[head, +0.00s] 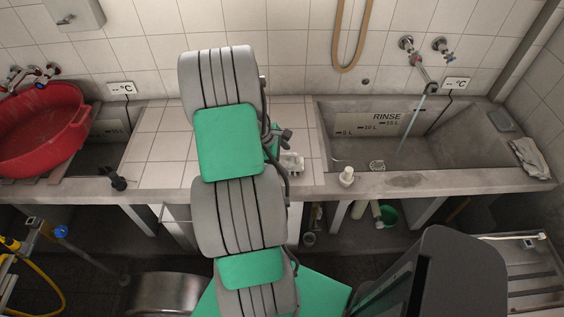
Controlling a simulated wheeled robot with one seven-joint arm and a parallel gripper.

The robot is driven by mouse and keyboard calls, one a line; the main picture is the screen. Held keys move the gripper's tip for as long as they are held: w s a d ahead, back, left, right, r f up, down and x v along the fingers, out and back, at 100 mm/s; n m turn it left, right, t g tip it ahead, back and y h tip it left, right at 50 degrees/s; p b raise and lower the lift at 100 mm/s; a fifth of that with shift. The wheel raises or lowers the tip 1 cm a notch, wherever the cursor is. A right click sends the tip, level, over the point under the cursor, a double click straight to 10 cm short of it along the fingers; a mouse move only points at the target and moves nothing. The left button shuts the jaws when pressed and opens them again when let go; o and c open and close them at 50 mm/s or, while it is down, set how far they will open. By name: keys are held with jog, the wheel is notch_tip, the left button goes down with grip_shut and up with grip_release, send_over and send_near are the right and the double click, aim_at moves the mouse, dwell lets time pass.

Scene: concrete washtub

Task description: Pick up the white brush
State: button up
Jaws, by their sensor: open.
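I cannot single out the white brush for certain. A slim white long-handled thing (515,237) lies on the ribbed metal drainer at the far right and may be it. A small pale object (292,162) is on the tiled counter beside my arm, partly hidden by it. A short white object with a knob-like top (346,176) stands on the front ledge of the right basin. My grey and green arm rises through the middle of the view. My gripper is not clearly seen; the arm's own links hide what lies behind them.
The concrete right basin (470,153) has water running into it and a grey cloth (530,157) on its right edge. A red tub (40,125) sits over the left basin. A dark object (118,179) is on the left ledge.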

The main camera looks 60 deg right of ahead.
jog(key=shift+x, duration=1)
jog(key=shift+c, duration=0.5)
jog(key=c, duration=1.5)
